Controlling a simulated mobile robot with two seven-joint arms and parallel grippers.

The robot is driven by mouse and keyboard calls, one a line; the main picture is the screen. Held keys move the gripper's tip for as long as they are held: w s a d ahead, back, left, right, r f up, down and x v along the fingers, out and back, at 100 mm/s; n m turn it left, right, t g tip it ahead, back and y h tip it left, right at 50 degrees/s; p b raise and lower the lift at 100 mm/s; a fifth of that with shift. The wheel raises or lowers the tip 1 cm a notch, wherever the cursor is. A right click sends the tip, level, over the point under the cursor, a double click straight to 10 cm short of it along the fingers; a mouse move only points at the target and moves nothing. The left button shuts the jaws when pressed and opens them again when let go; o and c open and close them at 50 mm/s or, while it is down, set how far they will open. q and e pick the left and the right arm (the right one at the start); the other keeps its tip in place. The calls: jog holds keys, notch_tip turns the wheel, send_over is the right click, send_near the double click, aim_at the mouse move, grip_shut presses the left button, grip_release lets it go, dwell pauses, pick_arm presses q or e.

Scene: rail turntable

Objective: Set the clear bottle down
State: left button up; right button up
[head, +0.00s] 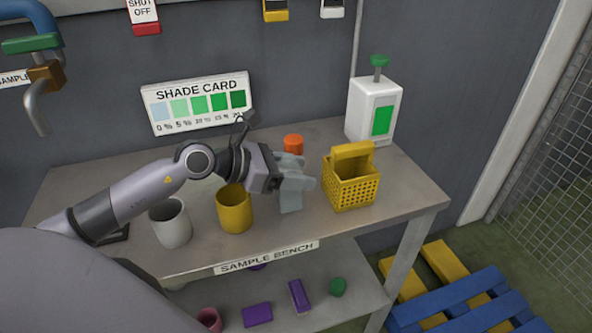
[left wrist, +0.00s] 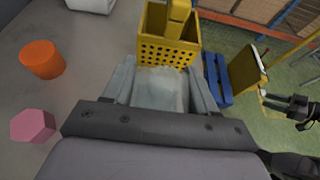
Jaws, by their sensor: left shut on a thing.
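My left gripper (head: 297,182) is over the sample bench (head: 405,195), with its jaws shut on the clear bottle (head: 290,200). The bottle looks pale and see-through and roughly upright; its upper part is hidden between the fingers. I cannot tell whether its base touches the bench top. In the left wrist view the bottle (left wrist: 158,88) shows between the two grey fingers. What looks like my right gripper (left wrist: 285,103) is far off at the right edge of the left wrist view, too small to tell its jaws.
A yellow basket (head: 350,185) stands close right of the bottle. A yellow cup (head: 234,210) and a grey cup (head: 171,224) stand left. An orange cylinder (head: 293,145) and a white dispenser (head: 373,110) are behind. A pink hexagonal block (left wrist: 33,126) lies on the bench.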

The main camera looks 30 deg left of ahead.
pick_arm(q)
jog(key=shift+f, duration=0.2)
jog(key=o, duration=1.1)
jog(key=shift+o, duration=0.2)
jog(key=shift+r, duration=0.1)
jog(key=shift+r, duration=0.25)
jog(key=b+v, duration=0.1)
jog(key=v, duration=1.1)
jog(key=shift+f+b, duration=0.15)
jog(key=shift+b, duration=0.15)
jog(key=shift+s, duration=0.1)
